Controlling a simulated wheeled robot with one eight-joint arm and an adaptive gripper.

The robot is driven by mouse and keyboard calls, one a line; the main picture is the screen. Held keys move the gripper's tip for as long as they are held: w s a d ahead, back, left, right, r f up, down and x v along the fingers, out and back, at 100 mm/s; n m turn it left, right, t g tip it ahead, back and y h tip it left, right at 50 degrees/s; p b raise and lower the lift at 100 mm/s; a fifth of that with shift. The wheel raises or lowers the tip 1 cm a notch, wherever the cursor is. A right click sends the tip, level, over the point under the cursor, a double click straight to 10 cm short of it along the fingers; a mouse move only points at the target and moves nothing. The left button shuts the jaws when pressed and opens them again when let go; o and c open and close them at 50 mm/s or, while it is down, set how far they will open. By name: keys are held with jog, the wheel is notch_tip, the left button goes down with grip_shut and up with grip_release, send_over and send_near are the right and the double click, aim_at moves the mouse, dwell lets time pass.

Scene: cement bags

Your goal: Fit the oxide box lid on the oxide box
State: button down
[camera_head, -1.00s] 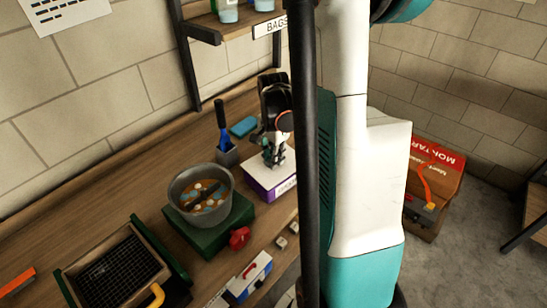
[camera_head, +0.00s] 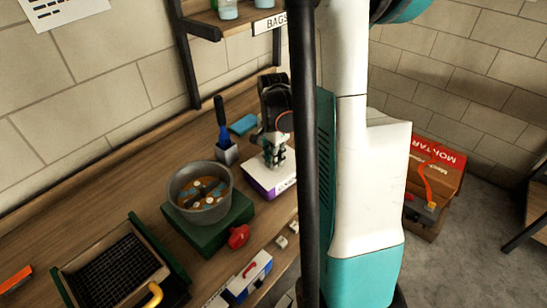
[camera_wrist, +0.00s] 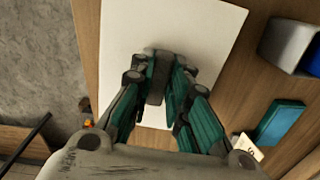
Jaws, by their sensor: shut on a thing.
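The oxide box (camera_head: 263,188) is purple with a label on its front and stands on the bench, right of the green scale. The oxide box lid (camera_head: 288,170) is a flat white plate at the top of the box. In the wrist view the lid (camera_wrist: 205,30) fills the upper middle, with a grey handle (camera_wrist: 157,88) between my fingers. My gripper (camera_head: 274,160) points down and is shut on this handle; it also shows in the wrist view (camera_wrist: 158,75). I cannot tell whether the lid is fully seated. The box is hidden under the lid in the wrist view.
A grey bowl (camera_head: 180,204) stands on the green scale (camera_head: 237,215) to the left. A grey holder (camera_head: 227,154) with a blue-handled tool and a blue block (camera_head: 242,125) are behind the box. A sieve tray (camera_head: 115,272) lies front left. A dark post hides the bench's right part.

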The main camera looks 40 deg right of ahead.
jog(key=c, duration=1.4)
grip_release()
jog(key=shift+c, duration=0.2)
notch_tip(320, 180, up, 12)
